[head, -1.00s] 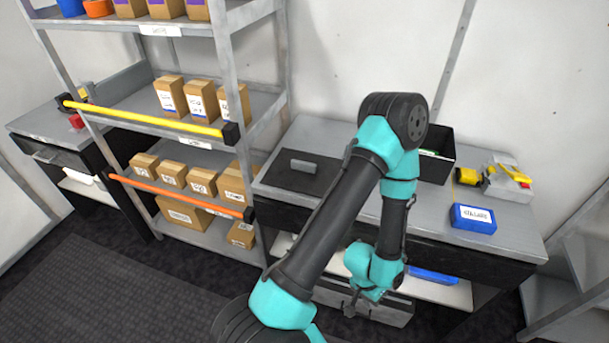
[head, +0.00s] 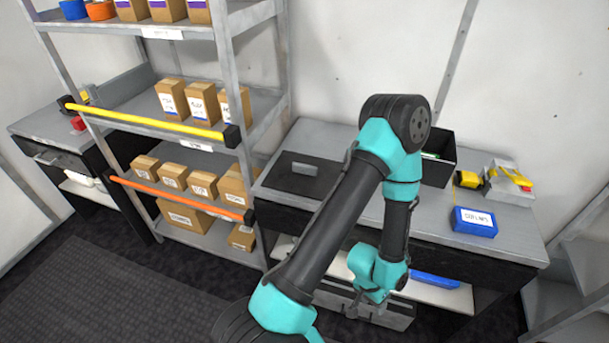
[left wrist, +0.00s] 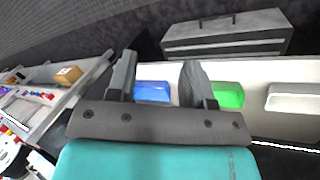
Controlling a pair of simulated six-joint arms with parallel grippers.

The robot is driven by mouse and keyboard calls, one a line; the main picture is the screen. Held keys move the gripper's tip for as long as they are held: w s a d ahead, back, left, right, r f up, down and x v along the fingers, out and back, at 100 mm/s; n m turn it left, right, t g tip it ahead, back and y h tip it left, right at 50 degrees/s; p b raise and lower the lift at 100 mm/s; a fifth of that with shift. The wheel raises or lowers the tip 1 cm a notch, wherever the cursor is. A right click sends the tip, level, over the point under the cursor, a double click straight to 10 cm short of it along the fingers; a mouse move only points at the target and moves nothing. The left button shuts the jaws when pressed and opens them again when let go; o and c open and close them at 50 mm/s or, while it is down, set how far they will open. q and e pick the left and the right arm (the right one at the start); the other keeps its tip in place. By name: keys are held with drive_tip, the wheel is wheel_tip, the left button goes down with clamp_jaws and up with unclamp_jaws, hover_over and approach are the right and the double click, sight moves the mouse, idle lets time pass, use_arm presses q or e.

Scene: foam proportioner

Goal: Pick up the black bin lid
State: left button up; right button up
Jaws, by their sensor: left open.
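The black bin lid (head: 284,182) lies flat on the left part of the grey workbench, with a light grey block-like handle (head: 303,168) on top. My left arm covers part of its right side in the head view. The open black bin (head: 441,168) stands further right on the bench, partly behind my arm. My left gripper (head: 352,308) hangs low in front of the bench, well below and to the right of the lid. In the left wrist view its two fingers (left wrist: 160,80) are apart with nothing held. The lid does not show clearly there. My right gripper is not in view.
A blue labelled box (head: 474,222) and a yellow-grey device (head: 508,184) sit on the bench's right side. Below are a white shelf (left wrist: 285,72) with blue and green bins and a grey toolbox (left wrist: 228,35). A shelving rack with cartons (head: 200,105) stands left of the lid.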

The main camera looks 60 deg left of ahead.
use_arm(q)
drive_tip(key=w+d+r+m+t, duration=0.1)
drive_tip(key=w+d+r+m, duration=0.3)
drive_tip(key=w+r, duration=0.45)
drive_tip(key=w+d+r+m, duration=0.3)
drive_tip(key=w+r, duration=0.5)
drive_tip(key=w, duration=0.2)
drive_tip(key=w+a+r+m+h, duration=0.1)
drive_tip(key=w+r+m, duration=0.1)
drive_tip(key=r, duration=0.6)
drive_tip(key=w+a+r+m, duration=0.1)
drive_tip(key=w+r+m, duration=0.2)
drive_tip(key=r, duration=0.4)
drive_tip(key=s+a+r+y, duration=0.1)
drive_tip(key=s+a+r, duration=0.1)
drive_tip(key=a, duration=1.1)
drive_tip(key=s+a+r+y, duration=0.1)
drive_tip(key=s+a, duration=0.2)
drive_tip(key=a, duration=1.1)
drive_tip(key=s+a+r+g+y, duration=0.1)
drive_tip(key=s+a+r, duration=0.1)
drive_tip(key=s+a, duration=0.5)
drive_tip(key=s+a+r+y, duration=0.1)
drive_tip(key=s+a, duration=0.7)
drive_tip(key=a, duration=0.5)
drive_tip(key=shift+s+a+r+g+y, duration=0.15)
drive_tip(key=shift+a+r+g+y, duration=0.15)
drive_tip(key=shift+r+g+y, duration=0.1)
